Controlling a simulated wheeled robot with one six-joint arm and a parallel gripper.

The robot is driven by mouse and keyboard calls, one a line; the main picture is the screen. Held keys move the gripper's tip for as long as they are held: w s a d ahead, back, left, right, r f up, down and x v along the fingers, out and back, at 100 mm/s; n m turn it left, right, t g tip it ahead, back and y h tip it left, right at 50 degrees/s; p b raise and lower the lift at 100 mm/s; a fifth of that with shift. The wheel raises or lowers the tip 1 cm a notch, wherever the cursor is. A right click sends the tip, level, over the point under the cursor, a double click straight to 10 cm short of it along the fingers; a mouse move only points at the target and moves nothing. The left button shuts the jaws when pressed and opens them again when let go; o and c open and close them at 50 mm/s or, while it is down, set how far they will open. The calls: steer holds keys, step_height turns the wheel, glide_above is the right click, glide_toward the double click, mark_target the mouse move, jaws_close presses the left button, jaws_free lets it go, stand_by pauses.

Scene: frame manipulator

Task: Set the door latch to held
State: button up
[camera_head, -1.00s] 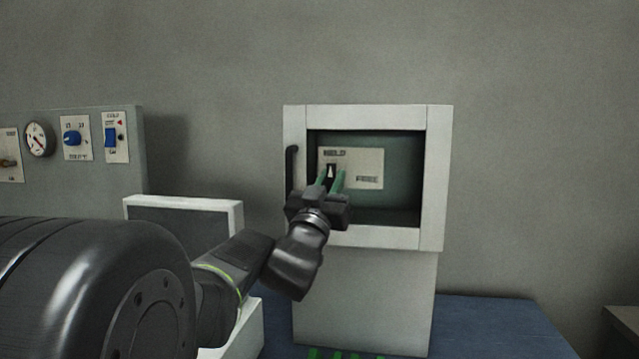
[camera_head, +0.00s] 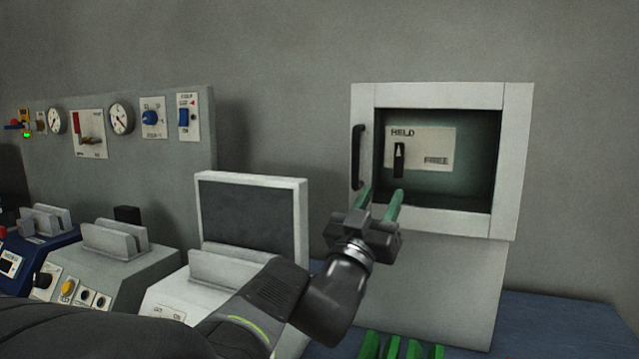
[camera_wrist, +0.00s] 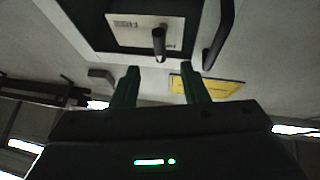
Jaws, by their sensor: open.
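The door latch is a small black lever (camera_head: 399,160) on a pale label plate (camera_head: 438,145) inside the recess of a white-framed cabinet (camera_head: 517,165). The lever stands upright, its white pointer toward the word HELD at the upper left; FREE is at the lower right. The lever also shows in the wrist view (camera_wrist: 159,43), sticking out from the plate. My gripper (camera_head: 382,195) is open and empty, below and in front of the lever, near the recess's lower left edge. Its green fingers (camera_wrist: 160,80) are apart from the lever.
A black door handle (camera_head: 358,157) stands on the cabinet's left frame, close to my gripper. A grey panel with dials and switches (camera_head: 150,120) is at the left. A dark-screened box (camera_head: 250,220) and several consoles stand below it. Green strips (camera_head: 400,348) lie in front of the cabinet.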

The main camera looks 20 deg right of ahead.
mark_target(396, 166)
steer(key=shift+v, duration=1.55)
steer(key=shift+w+r, duration=0.1)
steer(key=p+x, duration=0.2)
steer(key=x, duration=1.2)
steer(key=shift+a+f, duration=0.1)
steer(key=shift+f, duration=0.1)
